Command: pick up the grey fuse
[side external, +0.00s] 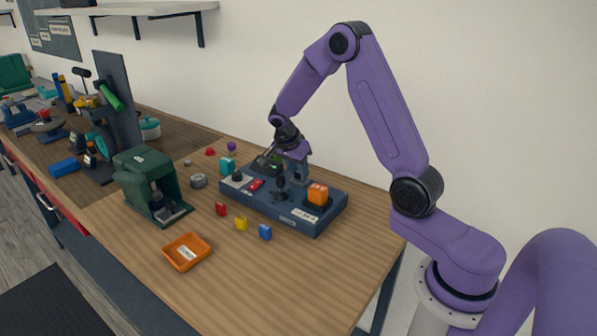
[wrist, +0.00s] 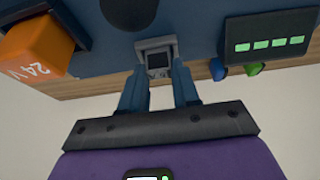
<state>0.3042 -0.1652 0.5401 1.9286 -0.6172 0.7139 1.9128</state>
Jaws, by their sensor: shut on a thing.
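The grey fuse (wrist: 158,62) is a small grey block with a darker face, seen in the wrist view between my fingertips. My gripper (wrist: 160,78) is shut on it, with one blue finger on each side. In the side external view my gripper (side external: 297,178) points down at the rear of the dark blue panel (side external: 325,222). The fuse is too small and covered to make out there. I cannot tell whether it is still seated in the panel or clear of it.
An orange block marked 24 V (wrist: 35,55) and a dark green unit with lit green bars (wrist: 268,46) flank my fingers. Red, yellow and blue blocks, an orange tray (side external: 187,252) and a green press (side external: 150,185) stand on the bench.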

